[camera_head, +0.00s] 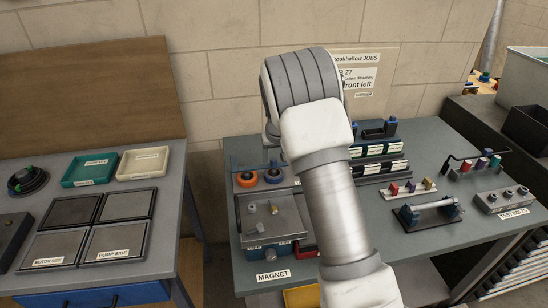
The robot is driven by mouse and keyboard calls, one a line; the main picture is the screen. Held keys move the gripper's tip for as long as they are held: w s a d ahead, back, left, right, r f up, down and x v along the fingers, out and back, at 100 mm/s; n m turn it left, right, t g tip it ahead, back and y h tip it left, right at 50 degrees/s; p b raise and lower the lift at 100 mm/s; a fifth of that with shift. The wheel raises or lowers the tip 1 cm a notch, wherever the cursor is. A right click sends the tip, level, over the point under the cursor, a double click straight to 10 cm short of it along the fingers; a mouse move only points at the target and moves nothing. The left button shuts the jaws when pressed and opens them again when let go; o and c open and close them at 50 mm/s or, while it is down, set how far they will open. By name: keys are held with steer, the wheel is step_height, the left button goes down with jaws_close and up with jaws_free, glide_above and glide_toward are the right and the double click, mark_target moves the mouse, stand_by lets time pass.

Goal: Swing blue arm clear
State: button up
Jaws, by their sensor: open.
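I cannot pick out the blue arm for certain. A thin blue upright (235,165) stands by two orange rings (260,178) at the back left of the right-hand bench, partly hidden by my arm. In front of them is a grey metal box (272,218) with small fittings on top, above a label reading MAGNET. My own white and silver arm rises through the middle of the view and covers part of this bench. My gripper is not visible; it is hidden behind the arm's upper links.
The right-hand bench (385,225) also bears a labelled rack (378,150), a cylinder on a dark stand (430,213) and a grey block with knobs (505,198). The left-hand bench holds green (90,170) and cream (143,164) trays and dark square pads. A gap separates the benches.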

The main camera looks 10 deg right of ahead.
steer(key=shift+w+f, duration=0.2)
steer(key=shift+f, duration=0.3)
jaws_close()
stand_by(1.2)
